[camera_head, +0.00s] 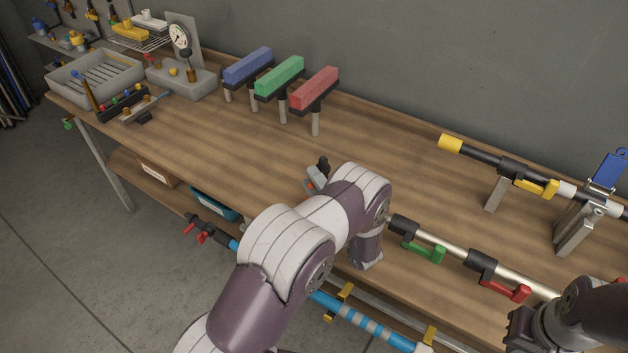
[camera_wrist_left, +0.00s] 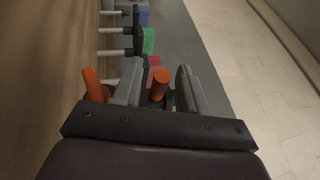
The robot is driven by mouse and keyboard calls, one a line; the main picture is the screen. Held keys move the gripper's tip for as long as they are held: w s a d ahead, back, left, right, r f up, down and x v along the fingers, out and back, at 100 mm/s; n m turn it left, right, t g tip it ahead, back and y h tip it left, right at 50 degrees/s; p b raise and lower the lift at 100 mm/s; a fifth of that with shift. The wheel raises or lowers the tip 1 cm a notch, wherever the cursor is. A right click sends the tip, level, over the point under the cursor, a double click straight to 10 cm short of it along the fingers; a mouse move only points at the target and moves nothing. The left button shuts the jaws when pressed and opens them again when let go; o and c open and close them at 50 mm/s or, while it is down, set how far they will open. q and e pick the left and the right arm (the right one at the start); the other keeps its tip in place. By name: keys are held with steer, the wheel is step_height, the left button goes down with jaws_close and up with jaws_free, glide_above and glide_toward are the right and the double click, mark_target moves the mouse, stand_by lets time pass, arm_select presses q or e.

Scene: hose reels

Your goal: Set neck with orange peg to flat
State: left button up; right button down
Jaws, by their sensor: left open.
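My left gripper (camera_head: 316,179) is low over the middle of the workbench, largely hidden behind my own arm in the head view. In the left wrist view its two grey fingers (camera_wrist_left: 159,70) are apart. An orange peg (camera_wrist_left: 159,85) shows between them; I cannot tell whether it touches either finger. A second orange peg (camera_wrist_left: 94,84) leans just outside the left finger. The neck itself is not clearly visible; a small black part (camera_head: 323,164) stands by the fingertips. My right gripper (camera_head: 524,327) is partly seen at the lower right, its fingers unclear.
Blue (camera_head: 247,66), green (camera_head: 279,77) and red (camera_head: 314,90) blocks stand on posts at the back. A pipe with green (camera_head: 424,253) and red (camera_head: 507,290) levers runs along the front right. A gauge stand (camera_head: 182,77) and grey tray (camera_head: 96,78) are far left. Bare bench lies left of my gripper.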

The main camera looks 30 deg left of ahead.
arm_select(q)
steer(key=shift+w, duration=0.1)
steer(key=shift+c, duration=1.2)
jaws_close()
